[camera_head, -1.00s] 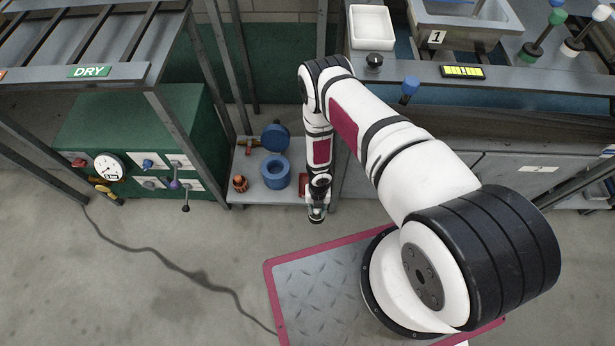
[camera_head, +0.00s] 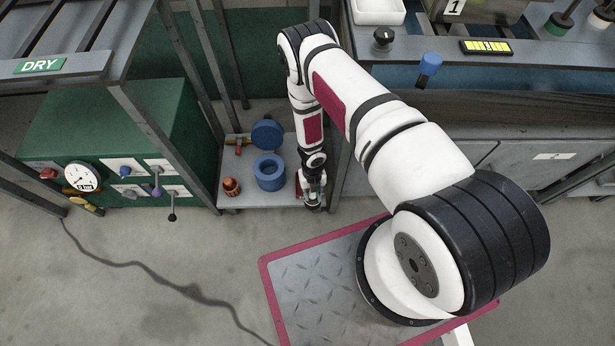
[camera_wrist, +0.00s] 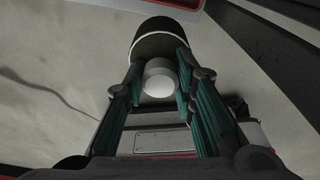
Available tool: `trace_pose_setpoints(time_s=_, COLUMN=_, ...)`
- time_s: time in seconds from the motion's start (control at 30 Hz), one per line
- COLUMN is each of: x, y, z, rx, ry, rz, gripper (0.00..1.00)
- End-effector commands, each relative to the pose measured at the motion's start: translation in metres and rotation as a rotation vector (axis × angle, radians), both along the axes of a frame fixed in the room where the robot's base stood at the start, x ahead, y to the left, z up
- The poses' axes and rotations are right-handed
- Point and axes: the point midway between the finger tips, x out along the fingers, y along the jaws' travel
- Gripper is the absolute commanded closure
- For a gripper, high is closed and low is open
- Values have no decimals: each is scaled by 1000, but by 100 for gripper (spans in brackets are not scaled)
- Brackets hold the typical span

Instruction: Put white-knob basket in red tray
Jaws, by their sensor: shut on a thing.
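My gripper (camera_wrist: 160,85) is shut on a small white knob (camera_wrist: 158,77) in the wrist view. A dark cylindrical body with a white band (camera_wrist: 165,40) shows just beyond the knob; I cannot make out a basket's full shape. In the head view my gripper (camera_head: 312,202) points down at the front right edge of the low grey shelf (camera_head: 245,195). What it holds is hardly visible there. A small red patch (camera_head: 298,186) shows beside the gripper on the shelf, partly hidden by my arm; I cannot tell whether it is the red tray.
A green cabinet (camera_head: 120,140) stands left. A counter edge (camera_head: 560,50) with a blue knob (camera_head: 430,64) is right. A red-bordered plate (camera_head: 320,270) lies in front.

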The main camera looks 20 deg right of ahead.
Motion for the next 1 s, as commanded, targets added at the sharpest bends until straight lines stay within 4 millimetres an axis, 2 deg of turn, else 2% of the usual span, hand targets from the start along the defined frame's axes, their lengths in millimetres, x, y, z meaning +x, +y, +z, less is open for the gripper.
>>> trace_pose_setpoints(time_s=0.63, x=44, y=-8, z=-8, rx=-1, ry=-2, rz=3, gripper=100)
trace_pose_setpoints(time_s=0.9, x=77, y=-15, z=-10, rx=-1, ry=-3, rz=2, gripper=100)
trace_pose_setpoints(time_s=1.0, x=84, y=-16, z=-10, rx=0, ry=-3, rz=0, gripper=100)
